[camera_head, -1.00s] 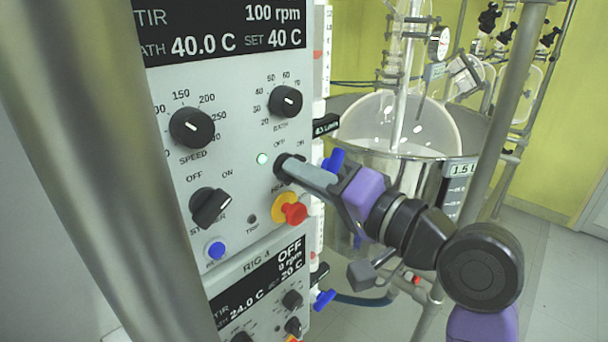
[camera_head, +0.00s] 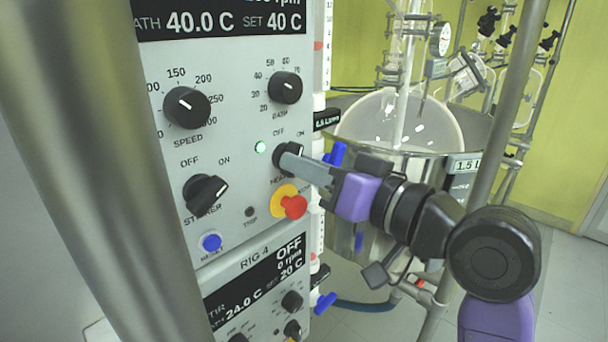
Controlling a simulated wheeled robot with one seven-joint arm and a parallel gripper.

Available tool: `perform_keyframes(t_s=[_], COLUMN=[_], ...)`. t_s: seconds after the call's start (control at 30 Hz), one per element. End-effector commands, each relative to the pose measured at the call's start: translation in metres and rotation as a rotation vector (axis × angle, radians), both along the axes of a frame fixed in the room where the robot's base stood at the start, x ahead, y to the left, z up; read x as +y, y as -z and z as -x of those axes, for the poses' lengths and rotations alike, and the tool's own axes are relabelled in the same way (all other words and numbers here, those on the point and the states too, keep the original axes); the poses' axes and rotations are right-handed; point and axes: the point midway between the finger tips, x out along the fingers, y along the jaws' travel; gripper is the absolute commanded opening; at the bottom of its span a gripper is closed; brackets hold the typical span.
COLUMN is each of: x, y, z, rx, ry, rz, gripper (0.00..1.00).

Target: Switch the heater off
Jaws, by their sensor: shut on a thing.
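The upper control panel (camera_head: 235,135) fills the left of the head view. Its display reads bath 40.0 C, set 40 C. The heater knob (camera_head: 284,153) is a black rotary knob under OFF and ON marks, its label partly hidden by my gripper. My gripper (camera_head: 292,163) reaches in from the right and is shut on this knob. The fingers hide much of the knob, so I cannot tell where its pointer stands. A green lamp (camera_head: 260,147) left of the knob is lit.
A red emergency button (camera_head: 294,206) on a yellow ring sits just below my fingers. The stirrer knob (camera_head: 204,191), speed knob (camera_head: 186,107) and bath knob (camera_head: 285,87) are nearby. A grey post (camera_head: 95,150) stands at left. A glass reactor vessel (camera_head: 400,122) stands behind.

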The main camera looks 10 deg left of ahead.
Motion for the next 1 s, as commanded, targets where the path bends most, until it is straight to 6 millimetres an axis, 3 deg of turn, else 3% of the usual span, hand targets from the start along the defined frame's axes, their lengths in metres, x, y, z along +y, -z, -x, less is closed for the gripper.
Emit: perform_keyframes(t_s=[0.5, 1.0], x=[-0.0012, -0.0011], y=[0.0012, 0.0002], z=[-0.0006, -0.0006], rx=[-0.277, -0.333], ry=[0.002, 0.001], rz=[0.216, 0.260], gripper=[0.00, 0.00])
